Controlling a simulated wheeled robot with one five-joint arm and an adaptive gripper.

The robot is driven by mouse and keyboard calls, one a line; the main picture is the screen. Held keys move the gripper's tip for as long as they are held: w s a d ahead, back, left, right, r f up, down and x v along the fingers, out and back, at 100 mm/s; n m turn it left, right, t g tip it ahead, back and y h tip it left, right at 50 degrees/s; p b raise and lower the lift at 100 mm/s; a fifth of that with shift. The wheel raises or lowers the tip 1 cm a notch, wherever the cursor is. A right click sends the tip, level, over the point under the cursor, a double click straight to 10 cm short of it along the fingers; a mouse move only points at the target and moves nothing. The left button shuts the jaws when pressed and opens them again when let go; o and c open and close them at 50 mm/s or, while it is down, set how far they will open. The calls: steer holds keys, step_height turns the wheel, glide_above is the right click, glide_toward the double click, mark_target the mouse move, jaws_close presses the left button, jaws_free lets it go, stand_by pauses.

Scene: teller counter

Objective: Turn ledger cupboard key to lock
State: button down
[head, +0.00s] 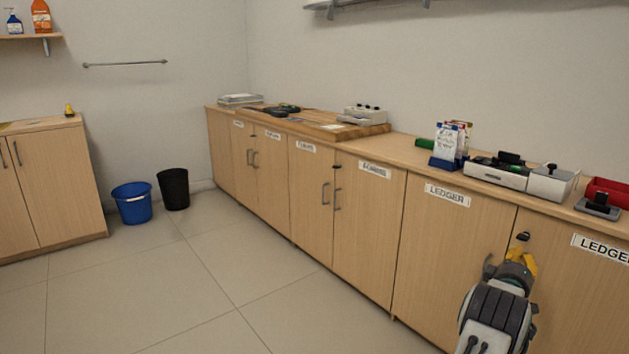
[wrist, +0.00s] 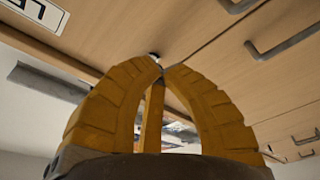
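The ledger cupboard has two light wood doors, the left door (head: 450,250) and the right door (head: 580,290), each with a LEDGER label. A small dark lock (head: 523,236) sits near the top of the right door, close to the seam. My gripper (head: 521,256) is just below and in front of it. In the wrist view, the yellow fingertips (wrist: 161,68) come together at the lock (wrist: 154,56). A thin grey piece, apparently the key (wrist: 160,67), shows between the tips. Most of the key is hidden by the fingers, so its angle cannot be told.
Bar handles stand out near the door seam, one (wrist: 285,40) close to my fingers in the wrist view. The counter above holds a leaflet stand (head: 449,145), trays and a red box (head: 608,191). The floor (head: 200,290) to the left is clear up to a blue bin (head: 132,204) and a black bin (head: 173,188).

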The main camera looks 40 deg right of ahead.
mark_target(523, 237)
steer(key=shift+d, duration=1.5)
